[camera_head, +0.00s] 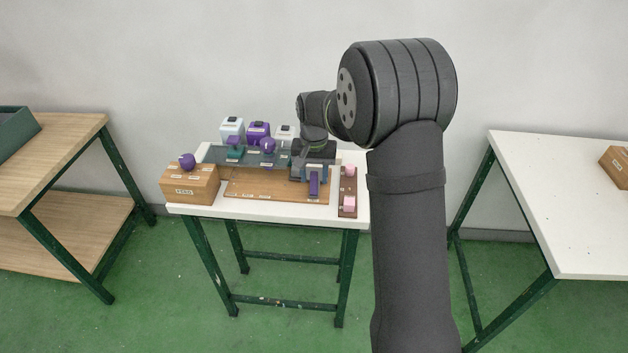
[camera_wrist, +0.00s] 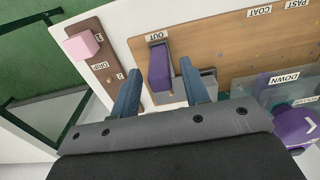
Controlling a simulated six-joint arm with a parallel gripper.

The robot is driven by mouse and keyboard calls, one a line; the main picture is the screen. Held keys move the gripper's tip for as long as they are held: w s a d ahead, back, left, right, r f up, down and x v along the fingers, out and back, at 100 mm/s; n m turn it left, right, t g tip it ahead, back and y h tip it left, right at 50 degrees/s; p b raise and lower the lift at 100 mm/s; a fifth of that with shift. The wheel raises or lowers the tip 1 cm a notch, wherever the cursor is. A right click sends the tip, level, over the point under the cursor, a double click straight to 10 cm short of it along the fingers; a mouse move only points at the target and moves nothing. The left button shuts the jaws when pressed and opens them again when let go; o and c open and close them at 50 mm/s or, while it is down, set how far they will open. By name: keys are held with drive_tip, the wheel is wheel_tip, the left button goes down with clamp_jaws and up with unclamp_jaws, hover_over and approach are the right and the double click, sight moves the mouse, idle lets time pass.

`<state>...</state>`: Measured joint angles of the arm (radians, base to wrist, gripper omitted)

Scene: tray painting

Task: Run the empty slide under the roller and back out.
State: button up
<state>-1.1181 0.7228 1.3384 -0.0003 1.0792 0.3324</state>
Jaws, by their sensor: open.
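A purple block (camera_wrist: 160,68), which looks like the slide's handle, stands at the label OUT on a wooden board (camera_wrist: 220,50). In the head view the purple block (camera_head: 314,186) is at the board's right end. My gripper (camera_wrist: 159,68) is open, with one blue finger on each side of the purple block; I see gaps on both sides in the wrist view. In the head view my gripper (camera_head: 313,175) is low over the board's right end. The rest of the slide is hidden or not distinct. I cannot pick out the roller for sure.
A brown strip (camera_head: 348,185) with pink blocks stands right of the board. A purple knob (camera_wrist: 296,125) beside the label DOWN is on a clear panel. A wooden box (camera_head: 190,185) with a purple ball stands left. Several lidded containers (camera_head: 258,130) line the back.

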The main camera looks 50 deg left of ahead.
drive_tip(key=shift+f, duration=1.2)
clamp_jaws()
drive_tip(key=s+a, duration=1)
unclamp_jaws()
